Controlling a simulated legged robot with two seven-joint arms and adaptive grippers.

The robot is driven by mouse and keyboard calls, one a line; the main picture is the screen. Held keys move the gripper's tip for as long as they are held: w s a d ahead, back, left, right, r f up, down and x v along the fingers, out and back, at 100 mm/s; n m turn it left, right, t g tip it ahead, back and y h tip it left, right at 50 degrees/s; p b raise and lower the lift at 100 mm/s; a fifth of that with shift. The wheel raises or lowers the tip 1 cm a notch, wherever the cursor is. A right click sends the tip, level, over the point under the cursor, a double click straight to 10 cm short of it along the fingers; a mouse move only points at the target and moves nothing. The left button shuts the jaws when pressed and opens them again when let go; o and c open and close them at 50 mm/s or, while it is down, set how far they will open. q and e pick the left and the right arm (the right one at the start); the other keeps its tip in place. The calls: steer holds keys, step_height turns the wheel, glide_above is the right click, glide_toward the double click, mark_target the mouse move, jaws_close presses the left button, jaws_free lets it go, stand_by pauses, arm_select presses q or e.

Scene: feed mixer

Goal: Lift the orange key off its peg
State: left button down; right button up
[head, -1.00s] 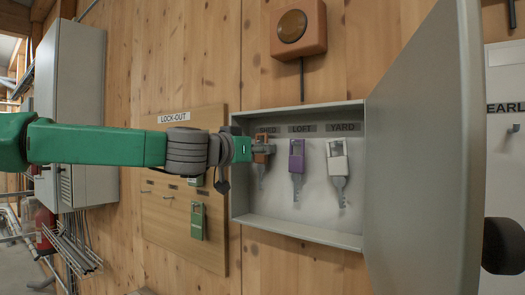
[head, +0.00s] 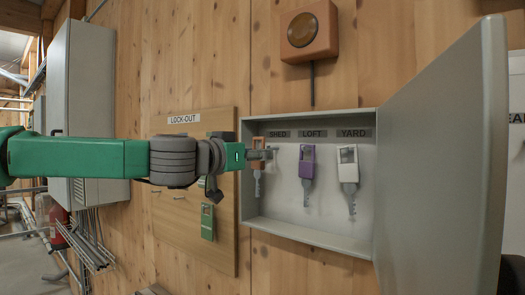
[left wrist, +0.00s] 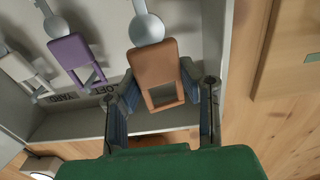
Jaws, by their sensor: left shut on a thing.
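The orange key (head: 257,144) is in my left gripper (head: 266,155), at the left side of the open key cabinet (head: 310,240). In the left wrist view the orange key (left wrist: 158,62) sits between the two fingers of my left gripper (left wrist: 160,88), which close on its bow from both sides; its grey round part and shaft point up in the picture. In the head view the key stands left of the middle of the SHED label (head: 279,133), apparently out in front of the back panel. Its peg cannot be made out clearly. My right gripper does not show.
A purple key (head: 306,160) hangs under LOFT and a white key (head: 347,165) under YARD. The cabinet door (head: 440,150) stands open on the right. A lock-out board (head: 165,235) with green tags is on the left. An orange button box (head: 309,35) is above.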

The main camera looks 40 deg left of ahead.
arm_select(q)
steer(key=shift+s+a, duration=0.15)
steer(key=shift+s, duration=2.3)
